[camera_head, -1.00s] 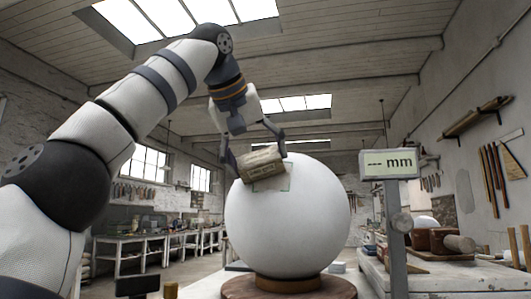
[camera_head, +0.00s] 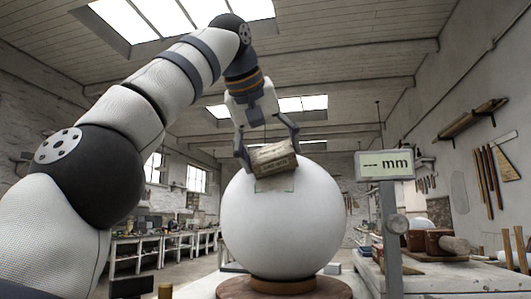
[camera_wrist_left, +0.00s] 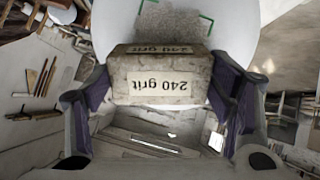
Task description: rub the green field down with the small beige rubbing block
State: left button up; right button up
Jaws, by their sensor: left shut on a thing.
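A large white plaster sphere (camera_head: 283,225) stands on a round wooden base. The field (camera_head: 275,185) is a faint outlined patch on its upper front, partly covered by the block. In the left wrist view green corner marks (camera_wrist_left: 206,22) bound it. My left gripper (camera_head: 268,152) is shut on the beige rubbing block (camera_head: 273,160), with one finger at each end. The block, labelled "240 grit" in the left wrist view (camera_wrist_left: 158,88), is tilted at the sphere's top. I cannot tell whether it touches the plaster. My right gripper is not in view.
A post with a display (camera_head: 385,165) reading "--- mm" stands just right of the sphere. A bench (camera_head: 440,275) with wooden blocks and a mallet is at the right. Workbenches line the back left wall. The air above the sphere's right side is clear.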

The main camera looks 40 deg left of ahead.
pick_arm(q)
jog(key=shift+a, duration=0.15)
jog(key=s+a, duration=0.1)
jog(key=s+a+f, duration=0.1)
jog(key=a, duration=0.1)
jog(key=shift+s+a+f, duration=0.2)
dwell(0.4)
jog(key=shift+w+d+r, duration=0.1)
jog(key=shift+d+r, duration=0.3)
jog(key=shift+d, duration=0.2)
jog(key=shift+w+d+r, duration=0.1)
jog(key=shift+d+r, duration=0.3)
jog(key=shift+d, duration=0.15)
jog(key=shift+s+a, duration=0.1)
